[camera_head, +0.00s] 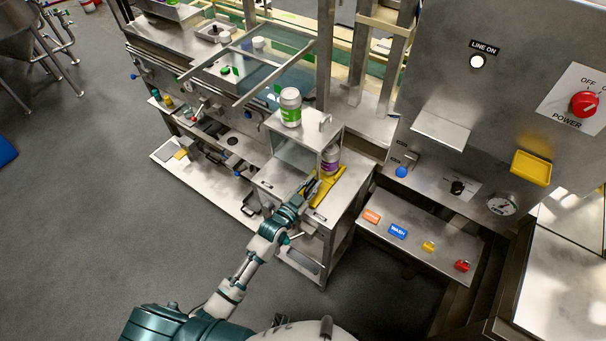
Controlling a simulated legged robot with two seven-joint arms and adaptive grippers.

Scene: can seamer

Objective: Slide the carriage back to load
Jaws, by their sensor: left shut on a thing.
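My left gripper (311,190) reaches over the seamer's steel table (283,186) and is shut at the near side of a yellow part, which looks like the carriage (328,186). The fingers hide the exact point of hold. A can with a purple label (331,160) stands upright at the far end of the yellow part, close to the steel housing. I cannot tell whether it rests on the carriage. My right gripper is not in view.
A green-labelled can (290,107) stands on the raised steel housing (308,128). To the right are a sloped shelf with orange, blue, yellow and red items (413,233) and a control cabinet with a red power knob (584,104).

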